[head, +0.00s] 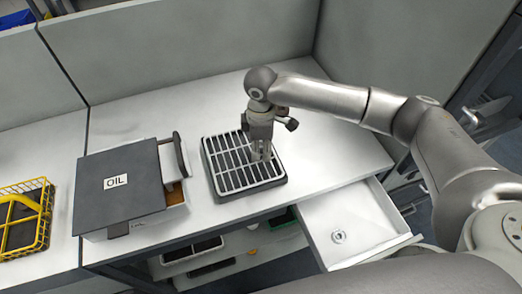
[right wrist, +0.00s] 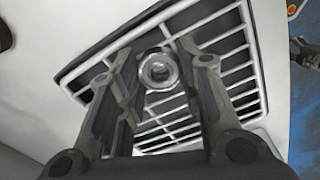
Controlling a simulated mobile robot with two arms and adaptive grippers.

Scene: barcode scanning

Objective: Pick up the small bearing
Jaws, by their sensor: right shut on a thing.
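My right gripper (head: 261,154) points down over a dark tray with a white grid (head: 222,180) on the table. In the right wrist view, my right gripper (right wrist: 160,62) is shut on a small metal ring-shaped bearing (right wrist: 160,71), held between the fingertips above the grid's bars. In the head view the fingers hide the held bearing. Another ring-shaped metal part (head: 339,236) lies in the open white drawer. My left gripper is not in view.
A grey box marked OIL (head: 118,188) stands left of the tray. A yellow wire basket (head: 44,222) is at the far left. The open drawer (head: 376,222) juts out at the front right. Grey panels (head: 190,50) close off the back. The table right of the tray is clear.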

